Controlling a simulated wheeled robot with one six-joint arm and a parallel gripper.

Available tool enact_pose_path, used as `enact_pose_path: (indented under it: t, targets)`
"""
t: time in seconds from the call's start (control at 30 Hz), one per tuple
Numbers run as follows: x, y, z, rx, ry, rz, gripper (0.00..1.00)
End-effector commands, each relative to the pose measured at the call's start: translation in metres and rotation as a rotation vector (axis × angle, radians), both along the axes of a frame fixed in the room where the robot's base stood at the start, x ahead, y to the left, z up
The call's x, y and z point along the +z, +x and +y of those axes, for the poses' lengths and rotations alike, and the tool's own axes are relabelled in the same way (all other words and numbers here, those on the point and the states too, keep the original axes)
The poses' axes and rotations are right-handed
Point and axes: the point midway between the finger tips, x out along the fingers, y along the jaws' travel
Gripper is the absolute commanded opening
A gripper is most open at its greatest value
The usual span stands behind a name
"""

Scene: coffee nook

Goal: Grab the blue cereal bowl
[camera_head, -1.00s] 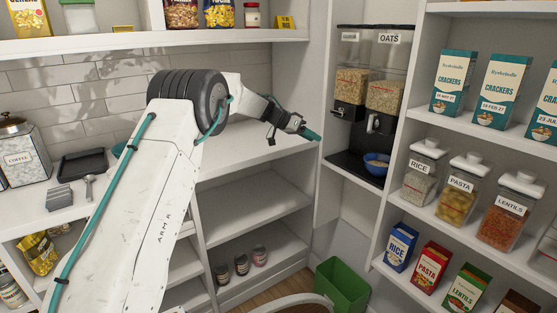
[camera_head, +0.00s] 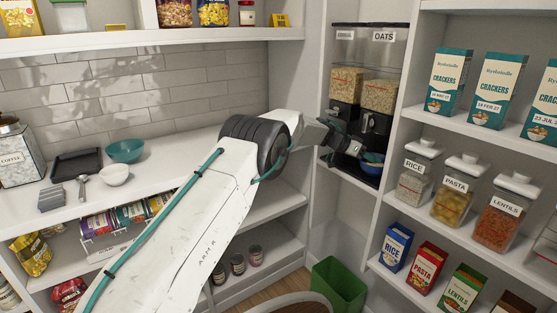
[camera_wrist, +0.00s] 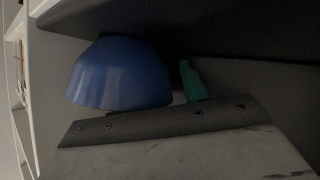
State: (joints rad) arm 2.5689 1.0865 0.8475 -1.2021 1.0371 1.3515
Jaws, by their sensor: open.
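The blue cereal bowl (camera_head: 371,168) sits on the black base of the cereal dispenser, under the oats side, partly hidden by my gripper. My gripper (camera_head: 362,154) is open, reaching in at the bowl's near left side, with a teal fingertip in front of its rim. In the wrist view the blue bowl (camera_wrist: 120,74) fills the upper left, and one teal fingertip (camera_wrist: 191,80) shows just right of it. The other finger is not clearly visible. I cannot tell whether a finger touches the bowl.
The dispenser (camera_head: 378,95) stands above the bowl in a narrow bay between white uprights. Shelves of jars and boxes are to the right. A teal bowl (camera_head: 125,150) and a white bowl (camera_head: 114,175) stand on the left counter. A green bin (camera_head: 338,285) is on the floor below.

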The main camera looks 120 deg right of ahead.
Motion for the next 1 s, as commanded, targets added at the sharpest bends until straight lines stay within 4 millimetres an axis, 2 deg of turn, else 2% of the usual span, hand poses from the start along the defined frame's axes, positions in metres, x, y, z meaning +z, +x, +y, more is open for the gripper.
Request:
enact_pose_path:
  t: [0.2,0.37,0.8,1.0]
  targets:
    - [-0.001,0.000,0.000,0.001,0.000,-0.001,0.44]
    - [-0.001,0.000,0.000,0.001,0.000,-0.001,0.00]
    - [0.000,0.000,0.000,0.001,0.001,-0.002,0.00]
    - [0.013,0.000,0.000,0.000,0.000,0.000,0.00]
